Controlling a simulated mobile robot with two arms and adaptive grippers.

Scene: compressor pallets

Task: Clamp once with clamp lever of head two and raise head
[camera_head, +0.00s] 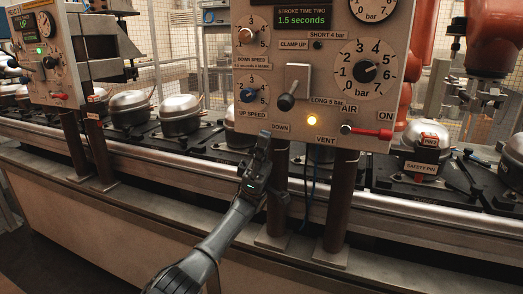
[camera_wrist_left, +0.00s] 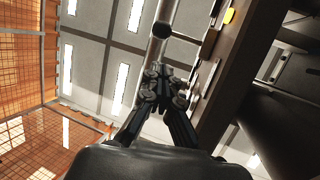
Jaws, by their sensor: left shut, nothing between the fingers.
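The control panel of the near head (camera_head: 350,60) carries a clamp lever (camera_head: 290,98), a grey lever with a black knob, beside the labels CLAMP UP, DOWN, SHORT 4 bar and LONG 5 bar. The knob points down and toward me. My left gripper (camera_head: 262,142) is shut and empty, below and slightly left of the knob, apart from it in the head view. My right gripper is not in view.
A red-handled air valve (camera_head: 368,132) and a lit yellow lamp (camera_head: 311,121) sit on the panel. Brown posts (camera_head: 338,200) stand below it. A rail (camera_head: 220,178) with compressors (camera_head: 181,115) runs behind. Another head panel (camera_head: 42,60) stands at left.

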